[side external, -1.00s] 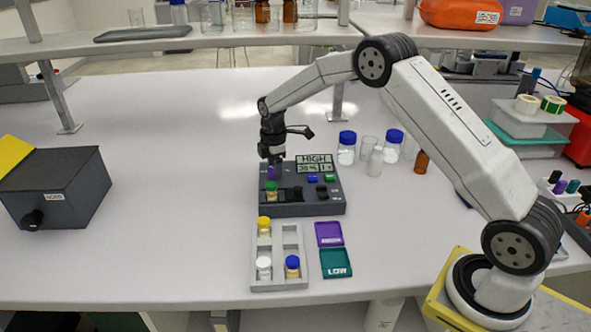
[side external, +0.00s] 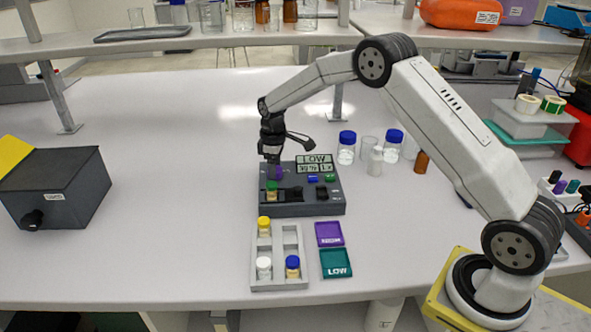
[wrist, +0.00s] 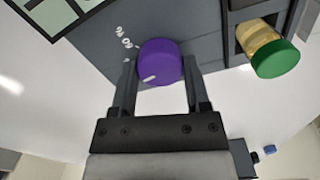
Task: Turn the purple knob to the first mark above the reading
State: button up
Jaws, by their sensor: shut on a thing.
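The purple knob (wrist: 160,62) sits on the dark grey rig (side external: 301,209). A pale pointer line shows on the knob, and white scale figures are printed beside it on the panel in the wrist view. My gripper (wrist: 158,80) is shut on the knob, one finger on each side. In the side external view my gripper (side external: 275,165) comes down over the knob from above and hides part of it. The rig's display (side external: 316,163) reads LOW with a number line below that is too small to read surely.
A green-capped vial (side external: 271,190) stands in the rig close to the knob. A grey vial rack (side external: 279,285) and purple and teal trays (side external: 336,264) lie in front.

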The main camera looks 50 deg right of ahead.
jog(key=shift+m, duration=1.2)
jog(key=o, duration=1.3)
jog(key=shift+r, duration=0.15)
jog(key=shift+r, duration=3.75)
jog(key=shift+s, duration=0.1)
